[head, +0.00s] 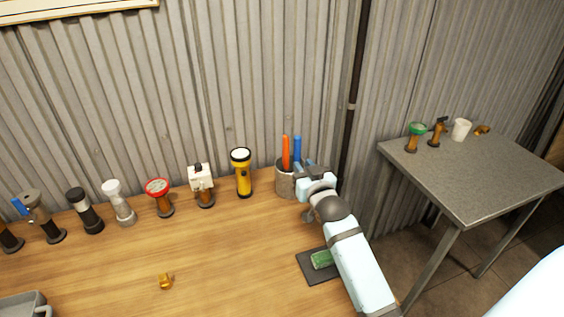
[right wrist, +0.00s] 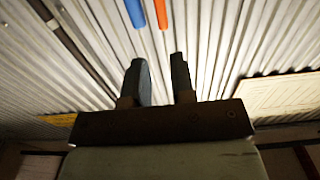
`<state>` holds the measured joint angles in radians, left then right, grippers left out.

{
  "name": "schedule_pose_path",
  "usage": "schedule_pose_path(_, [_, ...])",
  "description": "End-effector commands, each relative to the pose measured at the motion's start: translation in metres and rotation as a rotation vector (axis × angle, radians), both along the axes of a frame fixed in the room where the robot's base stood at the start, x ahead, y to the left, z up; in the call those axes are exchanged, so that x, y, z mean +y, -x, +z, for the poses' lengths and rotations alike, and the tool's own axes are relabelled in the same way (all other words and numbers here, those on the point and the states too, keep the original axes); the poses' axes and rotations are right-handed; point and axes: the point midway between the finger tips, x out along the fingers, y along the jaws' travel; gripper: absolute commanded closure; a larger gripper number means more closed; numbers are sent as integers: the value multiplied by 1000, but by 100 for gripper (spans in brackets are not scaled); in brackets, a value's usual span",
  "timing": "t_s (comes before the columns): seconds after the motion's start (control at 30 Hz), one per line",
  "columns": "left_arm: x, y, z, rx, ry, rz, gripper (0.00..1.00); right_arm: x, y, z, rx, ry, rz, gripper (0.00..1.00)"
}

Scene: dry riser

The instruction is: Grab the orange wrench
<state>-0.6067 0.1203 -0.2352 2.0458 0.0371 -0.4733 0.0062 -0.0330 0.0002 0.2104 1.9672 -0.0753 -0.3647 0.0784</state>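The orange wrench (head: 285,152) stands upright in a grey cup (head: 283,185) at the back of the wooden workbench, against the corrugated wall. Only its upper part shows; the lower end is hidden in the cup. A blue tool (head: 297,148) stands just to its right. My right gripper (head: 311,167) is at the cup's right side, close to both handles. In the right wrist view, my gripper (right wrist: 159,68) has its two fingers apart with nothing between them. The orange handle (right wrist: 161,14) and the blue handle (right wrist: 135,12) show beyond the fingertips. My left gripper is not in view.
A yellow flashlight (head: 242,172) and several valve-like parts stand in a row left of the cup. A dark pad with a green item (head: 321,259) lies beside my right forearm. A grey table (head: 470,178) stands at the right. The bench's middle is mostly clear.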

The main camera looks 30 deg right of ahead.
Motion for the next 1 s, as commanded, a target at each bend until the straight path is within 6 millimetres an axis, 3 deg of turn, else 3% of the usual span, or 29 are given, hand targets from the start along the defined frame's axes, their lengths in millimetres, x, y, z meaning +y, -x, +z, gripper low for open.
schedule_pose_path(0.3, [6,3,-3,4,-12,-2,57,-14,-59,1,0,1,1,77])
schedule_pose_path(0.57, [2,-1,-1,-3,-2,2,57,-18,-79,0,1,1,1,77])
schedule_pose_path(0.8, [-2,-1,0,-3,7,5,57,-25,-113,-3,0,1,1,77])
schedule_pose_path(1.0, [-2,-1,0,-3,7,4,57,-27,-123,-3,0,1,2,77])
